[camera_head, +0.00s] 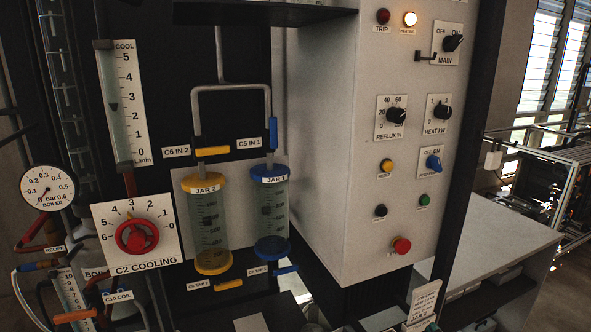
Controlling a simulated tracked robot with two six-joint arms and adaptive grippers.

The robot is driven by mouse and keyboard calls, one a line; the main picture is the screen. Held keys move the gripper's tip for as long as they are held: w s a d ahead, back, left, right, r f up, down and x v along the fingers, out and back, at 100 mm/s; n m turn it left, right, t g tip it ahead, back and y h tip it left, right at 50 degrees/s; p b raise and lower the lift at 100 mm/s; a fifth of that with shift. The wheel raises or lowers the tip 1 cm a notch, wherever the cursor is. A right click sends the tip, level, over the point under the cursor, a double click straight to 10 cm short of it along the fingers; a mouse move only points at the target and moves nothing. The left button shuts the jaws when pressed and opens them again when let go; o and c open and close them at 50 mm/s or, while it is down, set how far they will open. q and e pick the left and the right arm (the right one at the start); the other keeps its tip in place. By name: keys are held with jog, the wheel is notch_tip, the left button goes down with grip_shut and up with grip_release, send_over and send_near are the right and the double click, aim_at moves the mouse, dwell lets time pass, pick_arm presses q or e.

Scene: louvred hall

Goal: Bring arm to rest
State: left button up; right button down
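Neither of my arms nor grippers shows in the head view. In front of me is a process rig with a grey control cabinet (337,140). Two clear jars hang side by side on it: jar 2 (209,225) with yellow ends and jar 1 (271,215) with blue ends. To their left is a red cooling knob (137,237) on a white dial plate labelled C2 COOLING.
The cabinet face carries a main switch (453,43), a lit lamp (410,19), a blue switch (433,163) and a red button (401,245). A boiler gauge (47,188) is at far left. A light bench (490,243) stands at right.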

jog(key=s+a+f+m+g+y, duration=0.1)
jog(key=s+a+f+g+y, duration=0.1)
jog(key=s+a+f, duration=0.35)
jog(key=s+a+f+g+y, duration=0.1)
jog(key=s+a+f+g, duration=0.1)
jog(key=f, duration=0.7)
jog(key=s+a+f+m+g+y, duration=0.1)
jog(key=s+a+f+g+y, duration=0.2)
jog(key=f, duration=0.4)
jog(key=s+a+f+m+g, duration=0.2)
jog(key=s+a+m+g, duration=0.1)
jog(key=s, duration=0.5)
jog(key=s+a+f+m+g+y, duration=0.1)
jog(key=s+a+f+m+g, duration=0.1)
jog(key=s, duration=0.7)
jog(key=a+f+m, duration=0.1)
jog(key=a+m, duration=0.1)
jog(key=shift+s+a+f+g+y+p, duration=0.2)
jog(key=shift+a+f+g+y+p, duration=0.1)
jog(key=shift+a+g+p, duration=0.1)
